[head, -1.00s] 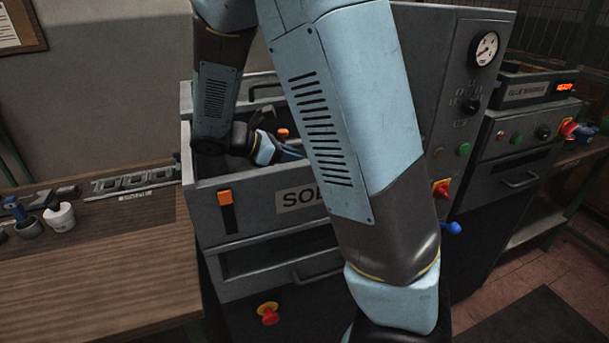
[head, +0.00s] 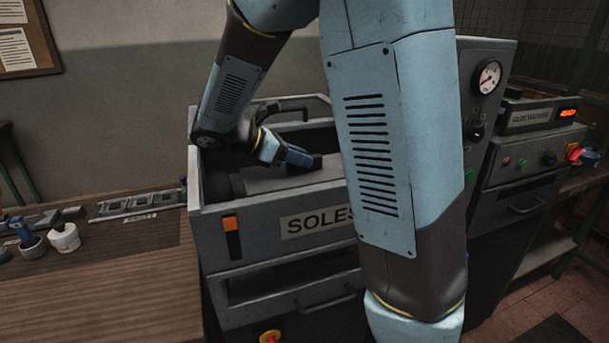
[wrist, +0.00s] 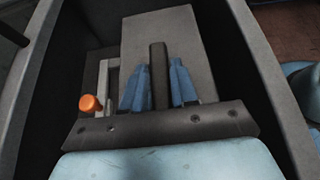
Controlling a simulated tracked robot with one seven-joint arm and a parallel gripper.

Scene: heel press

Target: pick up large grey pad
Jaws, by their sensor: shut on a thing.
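The large grey pad (wrist: 197,45) shows in the wrist view as a flat grey slab with a dark upright handle (wrist: 159,75) on it. My gripper (wrist: 160,85) has its two blue fingers on either side of this handle, shut on it. In the head view my gripper (head: 300,158) is inside the grey bin marked SOLES (head: 225,230). The pad also shows there (head: 280,178), near the level of the bin's rim. My arm hides the bin's right part. I cannot tell whether the pad touches the bin floor.
An orange knob (wrist: 90,103) on a grey bracket is left of my fingers. A wooden bench (head: 100,285) with small tools is at left. A gauge panel (head: 487,75) is at right.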

